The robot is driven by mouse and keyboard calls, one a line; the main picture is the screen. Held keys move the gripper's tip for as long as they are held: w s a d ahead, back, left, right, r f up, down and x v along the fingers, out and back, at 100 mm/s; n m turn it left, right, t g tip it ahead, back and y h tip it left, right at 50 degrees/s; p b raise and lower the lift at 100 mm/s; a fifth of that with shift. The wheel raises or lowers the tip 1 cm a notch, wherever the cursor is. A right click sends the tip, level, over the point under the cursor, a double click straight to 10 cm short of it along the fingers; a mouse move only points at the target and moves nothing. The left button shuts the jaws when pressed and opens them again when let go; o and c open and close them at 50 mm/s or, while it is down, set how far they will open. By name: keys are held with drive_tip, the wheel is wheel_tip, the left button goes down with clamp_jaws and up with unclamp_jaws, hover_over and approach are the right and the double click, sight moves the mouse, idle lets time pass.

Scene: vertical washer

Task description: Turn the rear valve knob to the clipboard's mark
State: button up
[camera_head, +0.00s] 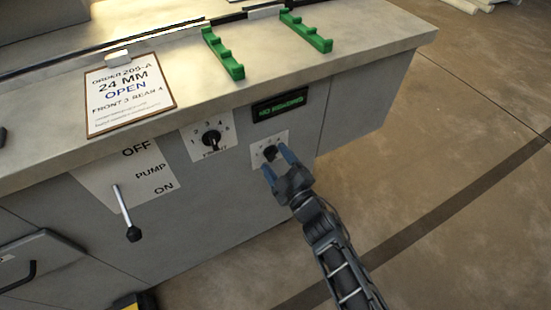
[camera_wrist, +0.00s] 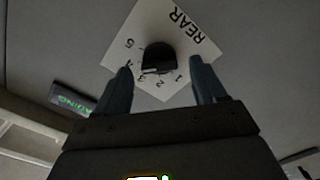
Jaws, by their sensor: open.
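The clipboard (camera_head: 128,97) lies on the counter and reads "24 MM OPEN, FRONT 3 REAR 4". The rear valve knob (camera_head: 270,153) is black, on a white dial plate on the cabinet front. In the wrist view the knob (camera_wrist: 158,58) sits on the plate marked REAR, with numbers 1 to 5 around it. A small light mark shows at its edge near 3, but I cannot tell the pointer's exact setting. My gripper (camera_head: 277,161) is open at the knob. Its blue fingers (camera_wrist: 160,66) stand apart on either side of the knob; contact is not visible.
The front valve knob (camera_head: 211,138) is on a plate to the left. A pump lever (camera_head: 127,215) sticks out farther left, at ON. A green-lit display (camera_head: 280,105) is above the rear knob. Green racks (camera_head: 222,54) stand on the counter. Open floor lies right.

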drive_tip(key=p+v, duration=0.2)
drive_tip(key=v, duration=0.5)
idle(0.4)
drive_tip(key=s+d+r+m+h+p, duration=0.15)
drive_tip(key=s+d+m, duration=0.25)
drive_tip(key=s, duration=0.5)
drive_tip(key=s+d+r+m+t+h, duration=0.1)
drive_tip(key=s+d+r+m+h, duration=0.2)
drive_tip(key=s+d, duration=0.35)
drive_tip(key=s+d+r+m+h, duration=0.2)
drive_tip(key=s+r+m, duration=0.15)
drive_tip(key=s, duration=0.65)
drive_tip(key=s+d+r+m+h, duration=0.1)
drive_tip(key=s+d+r+m, duration=0.2)
drive_tip(key=s+r, duration=0.4)
drive_tip(key=s+d+r+m+g+h+p, duration=0.1)
drive_tip(key=s+d+r+m+h, duration=0.1)
drive_tip(key=s+d+r, duration=0.4)
wheel_tip(320, 180, up, 3)
drive_tip(key=shift+s+r+m, duration=0.2)
drive_tip(key=shift+s+m, duration=0.45)
